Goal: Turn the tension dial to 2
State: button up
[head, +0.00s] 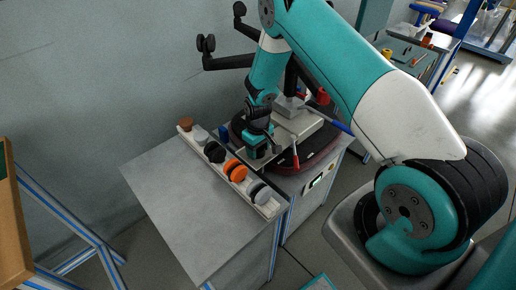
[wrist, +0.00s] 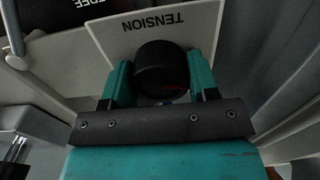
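The tension dial (wrist: 162,68) is a round black knob in front of a pale plate (wrist: 115,30) marked TENSION, which reads upside down in the wrist view. The two teal fingers of my gripper (wrist: 162,80) stand on either side of the dial, with little or no gap showing. I cannot tell whether they press on it. A small reddish mark shows near the dial's lower right edge. No scale numbers are readable. In the head view my gripper (head: 256,146) is low over the chair test rig, and it hides the dial.
A pale rail (head: 215,160) carries several casters, one of them orange (head: 235,171). It runs along the grey bench top (head: 180,195), which is clear to the left. Beside my gripper are a dark red seat (head: 308,158) and a red-tipped lever (head: 295,160).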

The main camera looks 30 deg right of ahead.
jog(key=shift+m, duration=0.3)
jog(key=m+b, duration=0.1)
jog(key=m, duration=0.2)
jog(key=shift+m+b, duration=0.6)
jog(key=shift+m, duration=1.4)
jog(key=o, duration=0.9)
jog(key=shift+o, duration=0.2)
notch_tip(320, 180, up, 18)
jog(key=b, duration=0.1)
jog(key=shift+f, duration=0.25)
